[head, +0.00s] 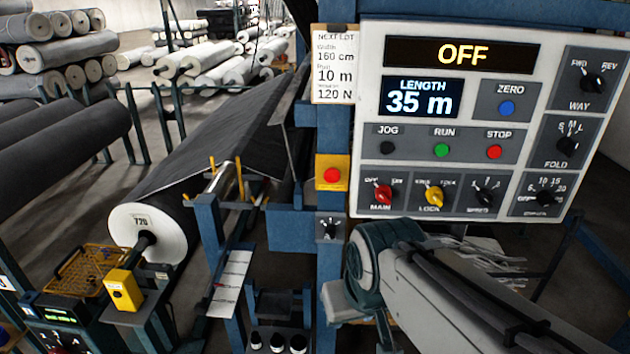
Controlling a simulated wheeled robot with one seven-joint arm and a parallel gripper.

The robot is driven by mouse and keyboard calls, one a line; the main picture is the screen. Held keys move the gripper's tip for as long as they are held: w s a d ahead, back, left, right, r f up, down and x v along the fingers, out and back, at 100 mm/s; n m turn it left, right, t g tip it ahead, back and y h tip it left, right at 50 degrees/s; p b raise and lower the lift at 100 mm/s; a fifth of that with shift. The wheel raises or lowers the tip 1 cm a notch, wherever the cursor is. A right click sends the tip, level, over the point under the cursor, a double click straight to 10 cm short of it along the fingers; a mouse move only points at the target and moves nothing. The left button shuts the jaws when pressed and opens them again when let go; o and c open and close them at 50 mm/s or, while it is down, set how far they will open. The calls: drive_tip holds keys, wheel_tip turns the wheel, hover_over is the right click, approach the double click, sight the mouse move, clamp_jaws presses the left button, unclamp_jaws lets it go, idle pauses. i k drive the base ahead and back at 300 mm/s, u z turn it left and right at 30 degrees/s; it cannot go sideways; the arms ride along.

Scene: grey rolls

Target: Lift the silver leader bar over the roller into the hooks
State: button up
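A short length of shiny silver bar or roller (227,180) shows at the near edge of the dark fabric, left of the blue machine frame. I cannot tell whether it is the leader bar or the roller. Yellow upright prongs (212,164) stand close to it, and another yellow piece (186,198) is lower left; these may be the hooks. A large dark fabric roll with a white end marked 720 (150,230) lies beside the frame. My arm crosses the lower right in front of the control panel. My gripper is not visible.
The control panel (455,115) reads OFF and LENGTH 35 m. A red button on a yellow box (332,174) sits on the blue post. A yellow basket (82,270) and a yellow box (123,290) stand lower left. Stacked rolls (50,55) line the back left.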

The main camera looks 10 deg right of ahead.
sight(255, 214)
drive_tip(key=z, duration=0.15)
drive_tip(key=i, duration=1.3)
drive_tip(key=u, duration=0.7)
